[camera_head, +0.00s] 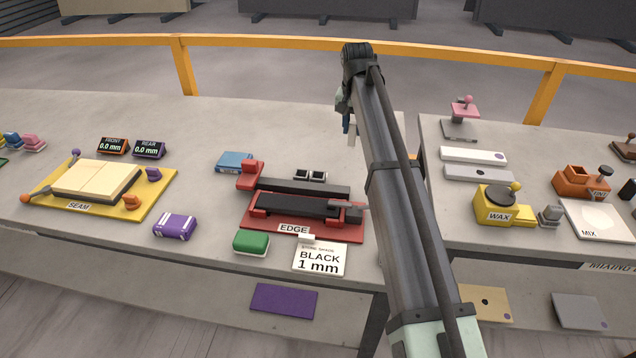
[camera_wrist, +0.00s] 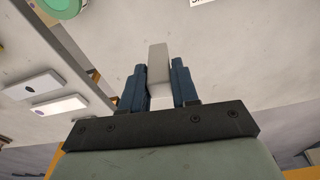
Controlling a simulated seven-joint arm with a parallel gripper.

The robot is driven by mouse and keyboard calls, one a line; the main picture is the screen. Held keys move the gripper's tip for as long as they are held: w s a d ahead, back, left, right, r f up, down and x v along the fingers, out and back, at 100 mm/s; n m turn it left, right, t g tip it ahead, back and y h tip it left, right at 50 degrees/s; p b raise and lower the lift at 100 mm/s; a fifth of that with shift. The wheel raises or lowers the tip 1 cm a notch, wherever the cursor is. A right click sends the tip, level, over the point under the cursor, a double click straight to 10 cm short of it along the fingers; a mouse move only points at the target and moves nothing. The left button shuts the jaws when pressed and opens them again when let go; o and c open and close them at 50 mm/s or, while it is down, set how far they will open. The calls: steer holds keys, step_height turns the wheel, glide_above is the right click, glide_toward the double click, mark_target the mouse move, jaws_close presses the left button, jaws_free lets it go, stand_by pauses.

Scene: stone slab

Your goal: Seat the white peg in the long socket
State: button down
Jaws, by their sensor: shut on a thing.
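My gripper (camera_head: 347,118) is above the stone bench, left of my raised arm. Its blue fingers (camera_wrist: 158,80) are shut on the white peg (camera_wrist: 158,62), which stands out past the fingertips in the wrist view. In the head view the peg (camera_head: 351,138) hangs below the fingers, clear of the slab. A small pale block with two dark square openings (camera_head: 310,175) sits behind the red EDGE fixture (camera_head: 305,223). No socket is labelled long, so I cannot tell which opening is the long one.
The EDGE fixture holds long black bars (camera_head: 300,206). A BLACK 1 mm card (camera_head: 320,260), green block (camera_head: 251,242) and purple block (camera_head: 174,226) lie in front. The yellow SEAM board (camera_head: 150,200) is left. Right of a gap, another bench holds a white bar (camera_head: 474,155) and WAX pot (camera_head: 495,204).

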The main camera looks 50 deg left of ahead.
steer(key=s+a+n+g, duration=0.2)
steer(key=s+n, duration=0.8)
steer(key=n, duration=0.9)
steer(key=shift+s+f, duration=0.15)
steer(key=shift+f, duration=2.45)
steer(key=shift+s+f, duration=0.1)
steer(key=shift+f, duration=2.45)
steer(key=shift+f, duration=0.15)
steer(key=c, duration=0.8)
jaws_free()
steer(key=shift+c, duration=0.2)
step_height(320, 180, up, 12)
steer(key=w+d, duration=0.1)
